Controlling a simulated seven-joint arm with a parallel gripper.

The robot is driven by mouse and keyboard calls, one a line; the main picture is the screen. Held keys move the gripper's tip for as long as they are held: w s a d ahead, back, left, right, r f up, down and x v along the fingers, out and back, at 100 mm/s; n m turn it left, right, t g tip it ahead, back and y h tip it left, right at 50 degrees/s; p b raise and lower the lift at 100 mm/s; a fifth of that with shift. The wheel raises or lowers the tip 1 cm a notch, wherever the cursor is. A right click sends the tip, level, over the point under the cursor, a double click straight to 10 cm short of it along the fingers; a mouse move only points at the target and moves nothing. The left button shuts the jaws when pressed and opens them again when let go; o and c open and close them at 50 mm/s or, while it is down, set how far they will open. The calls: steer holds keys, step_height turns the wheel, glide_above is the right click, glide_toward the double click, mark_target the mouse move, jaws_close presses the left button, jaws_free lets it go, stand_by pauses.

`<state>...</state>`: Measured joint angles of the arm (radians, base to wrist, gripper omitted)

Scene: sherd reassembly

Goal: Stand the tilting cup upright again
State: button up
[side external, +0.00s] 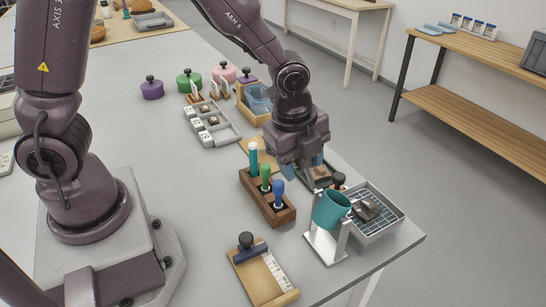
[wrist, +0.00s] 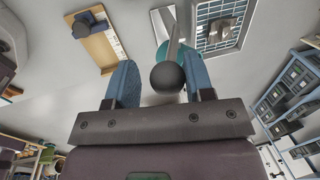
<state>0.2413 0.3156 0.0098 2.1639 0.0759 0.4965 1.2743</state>
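The teal cup (side external: 331,209) hangs tilted in a white metal stand (side external: 326,246) near the table's front right corner. A lever with a black ball knob (side external: 339,180) rises beside the cup. In the wrist view the ball knob (wrist: 167,77) and its grey lever (wrist: 172,35) hide part of the cup (wrist: 187,58). My gripper (wrist: 161,66) is open, with its blue fingers apart and the knob showing between them. In the side view my gripper (side external: 305,172) hangs just above and left of the cup. I cannot tell whether the fingers are level with the knob.
A grey wire-grid tray (side external: 393,220) with a dark block (side external: 367,209) stands right of the cup. A wooden rack (side external: 267,196) with several coloured-handled tools is to the left. A wooden board (side external: 263,275) with a dark-knobbed roller lies in front. The table edge is close.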

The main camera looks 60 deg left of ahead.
steer(key=shift+s+r+t, duration=0.35)
steer(key=shift+s+r, duration=0.05)
steer(key=shift+s, duration=0.5)
steer(key=shift+s+r+t, duration=0.4)
steer(key=shift+s+r, duration=0.05)
steer(key=shift+s, duration=0.45)
steer(key=shift+s+r+t, duration=0.35)
steer(key=shift+s+r, duration=0.05)
steer(key=shift+s, duration=0.5)
steer(key=s+a+r+n, duration=0.3)
steer(key=s+r+n, duration=0.1)
steer(key=r+n, duration=0.3)
steer(key=s+a+r+n+t, duration=0.1)
steer(key=s+a+r+n, duration=0.3)
steer(key=r+n, duration=0.3)
steer(key=s+n, duration=0.1)
steer(key=n, duration=0.3)
steer(key=shift+s+a+r, duration=0.25)
steer(key=shift+s+r, duration=0.05)
steer(key=shift+r, duration=0.1)
